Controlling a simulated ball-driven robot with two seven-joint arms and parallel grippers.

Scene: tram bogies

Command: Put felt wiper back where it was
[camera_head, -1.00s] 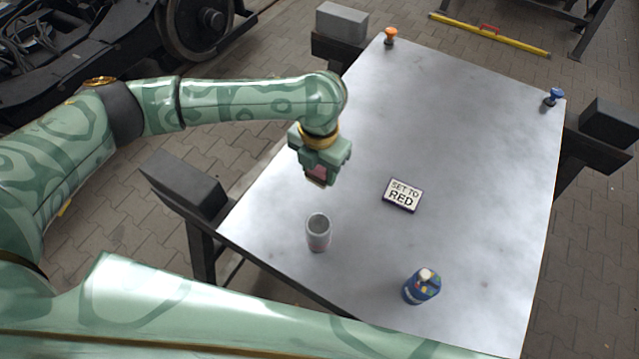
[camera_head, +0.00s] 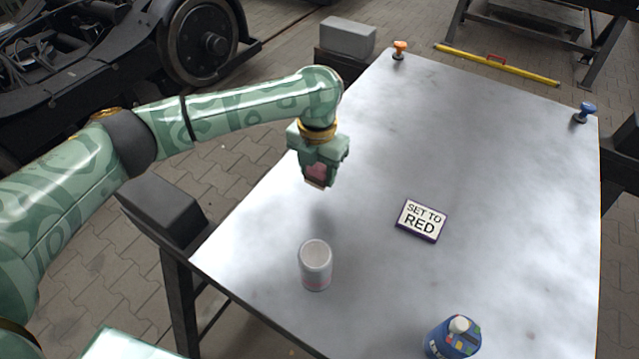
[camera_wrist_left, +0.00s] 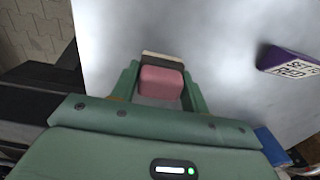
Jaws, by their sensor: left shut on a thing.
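The felt wiper (camera_head: 317,173) is a small block with a pink body; in the left wrist view its pink part (camera_wrist_left: 160,83) shows with a dark layer and a cream strip beyond it. My left gripper (camera_head: 318,179) is shut on the wiper and holds it above the left part of the metal table (camera_head: 480,190). The fingers stand on both sides of the pink part. My right gripper is not in view.
A grey cylindrical container (camera_head: 316,268) stands near the table's left front edge. A blue bottle (camera_head: 453,338) stands at the front. A "SET TO RED" sign (camera_head: 421,221) lies mid-table. Orange (camera_head: 399,50) and blue (camera_head: 584,112) knobs mark the far corners.

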